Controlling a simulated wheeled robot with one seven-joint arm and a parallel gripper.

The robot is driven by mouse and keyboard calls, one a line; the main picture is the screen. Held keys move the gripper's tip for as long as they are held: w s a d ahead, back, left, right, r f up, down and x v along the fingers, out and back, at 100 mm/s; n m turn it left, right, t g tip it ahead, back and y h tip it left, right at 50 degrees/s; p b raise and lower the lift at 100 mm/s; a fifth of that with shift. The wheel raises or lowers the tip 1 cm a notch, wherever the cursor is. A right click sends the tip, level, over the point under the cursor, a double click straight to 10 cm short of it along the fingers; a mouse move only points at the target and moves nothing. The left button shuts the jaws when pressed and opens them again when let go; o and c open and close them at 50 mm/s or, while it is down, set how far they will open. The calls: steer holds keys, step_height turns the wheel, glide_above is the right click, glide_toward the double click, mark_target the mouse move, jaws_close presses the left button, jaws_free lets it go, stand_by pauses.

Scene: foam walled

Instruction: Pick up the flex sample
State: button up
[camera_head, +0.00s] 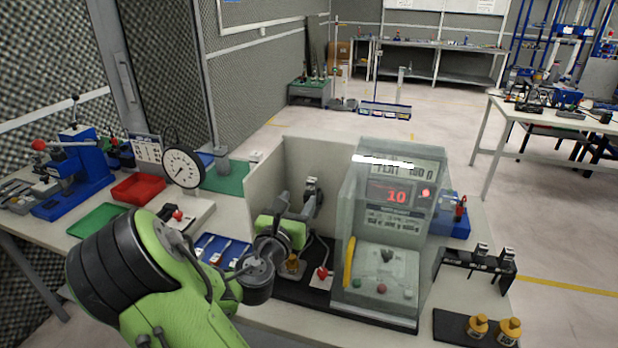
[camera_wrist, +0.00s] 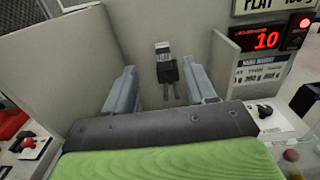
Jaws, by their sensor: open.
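A small dark piece with a pale grey top (camera_wrist: 166,70) stands between and beyond my fingers in the wrist view, against the pale booth wall. I take it to be the flex sample, though no label on it is readable. In the head view its top (camera_head: 312,184) shows just above my gripper (camera_head: 298,203), which partly hides the rest. My gripper (camera_wrist: 160,72) is open, its two grey fingers apart on either side of the piece in the picture. I see no contact, and the gap in depth is hard to judge.
Pale walls (camera_head: 262,195) enclose the booth behind and left of my gripper. A clear-fronted machine with a red 10 readout (camera_head: 396,196) stands close on the right. A black rack (camera_head: 470,262) holds similar pieces farther right. A dial gauge (camera_head: 183,167) stands left.

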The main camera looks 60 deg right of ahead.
mark_target(310, 185)
steer(key=d+p, duration=0.1)
steer(key=d, duration=0.3)
steer(key=w+d+p, duration=0.1)
steer(key=d, duration=0.3)
steer(key=d+f+p, duration=0.1)
steer(key=d, duration=0.3)
steer(key=shift+w+p, duration=0.25)
steer(key=shift+p, duration=0.1)
steer(key=shift+a, duration=0.15)
steer(key=shift+c, duration=0.7)
jaws_close()
steer(key=shift+r, duration=0.2)
step_height(310, 185, up, 28)
steer(key=p, duration=1.1)
steer(key=shift+p, duration=0.3)
steer(key=shift+f, duration=0.15)
